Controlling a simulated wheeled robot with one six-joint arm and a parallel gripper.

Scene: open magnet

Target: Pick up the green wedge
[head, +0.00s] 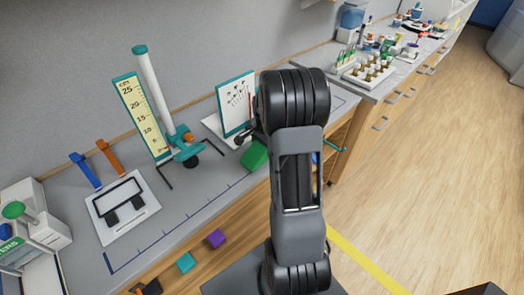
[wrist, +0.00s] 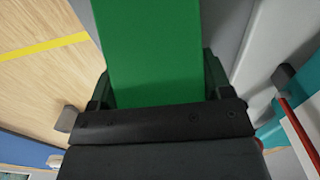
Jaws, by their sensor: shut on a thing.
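The green wedge (head: 255,156) shows in the head view just left of my arm, over the grey worktop near its front edge. In the wrist view the green wedge (wrist: 153,50) fills the top middle, between the two fingers of my gripper (wrist: 158,92). My gripper is shut on it. In the head view my arm hides most of the gripper and part of the wedge's surroundings. I cannot tell from these views whether the wedge touches the worktop.
A board with a teal frame (head: 236,101) stands behind the wedge. A tall tube on a teal base with a yellow scale (head: 139,118) is to the left. Purple (head: 216,238) and teal (head: 186,262) blocks show near the worktop's front. Wooden floor (head: 420,190) is open at right.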

